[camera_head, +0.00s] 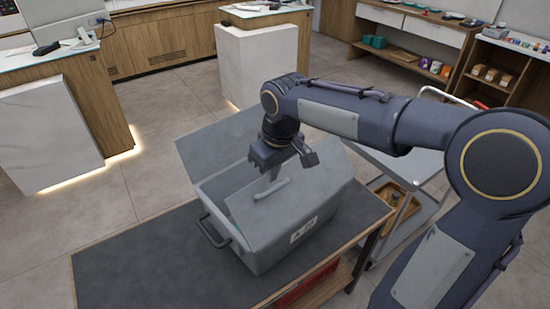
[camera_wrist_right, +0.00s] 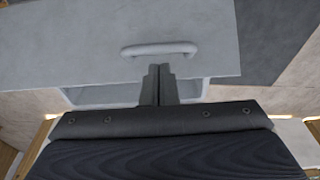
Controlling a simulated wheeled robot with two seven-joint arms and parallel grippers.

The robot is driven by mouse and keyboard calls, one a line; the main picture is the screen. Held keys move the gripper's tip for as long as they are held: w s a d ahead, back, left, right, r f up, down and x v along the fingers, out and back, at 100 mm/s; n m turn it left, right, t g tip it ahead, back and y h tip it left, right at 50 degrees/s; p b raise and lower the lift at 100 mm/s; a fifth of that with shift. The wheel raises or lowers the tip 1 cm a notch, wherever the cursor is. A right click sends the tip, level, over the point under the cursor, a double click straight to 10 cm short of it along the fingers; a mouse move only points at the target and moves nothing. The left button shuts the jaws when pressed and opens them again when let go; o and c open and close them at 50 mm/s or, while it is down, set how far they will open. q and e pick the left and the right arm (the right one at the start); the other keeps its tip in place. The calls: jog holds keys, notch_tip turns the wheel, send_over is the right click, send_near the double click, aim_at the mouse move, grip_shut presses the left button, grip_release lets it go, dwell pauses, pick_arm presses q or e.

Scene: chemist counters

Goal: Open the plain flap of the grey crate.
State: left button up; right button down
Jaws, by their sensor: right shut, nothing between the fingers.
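The grey crate (camera_head: 275,251) stands on the dark-topped table, with a label on its front side. Its plain flap (camera_head: 212,145) is at the back left, swung up off the opening and leaning outward. The other flap (camera_head: 312,185) bears a bar handle (camera_head: 271,190) and slopes over the right part of the crate; its handle also shows in the wrist view (camera_wrist_right: 160,49). My right gripper (camera_head: 274,175) is shut and empty above the crate, its fingertips close to the handle; I cannot tell whether they touch. The fingers (camera_wrist_right: 158,70) are together in the wrist view. My left gripper is out of view.
The table top (camera_head: 130,260) is clear to the left of the crate. A side handle (camera_head: 212,232) sticks out from the crate's left end. A trolley with a wooden tray (camera_head: 393,197) stands close on the right. Counters and shelves stand farther back across open floor.

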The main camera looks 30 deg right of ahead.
jog(key=shift+w+f, duration=0.15)
jog(key=shift+f, duration=0.85)
jog(key=shift+s+r+b, duration=0.1)
jog(key=shift+s+b, duration=0.15)
jog(key=shift+b, duration=0.1)
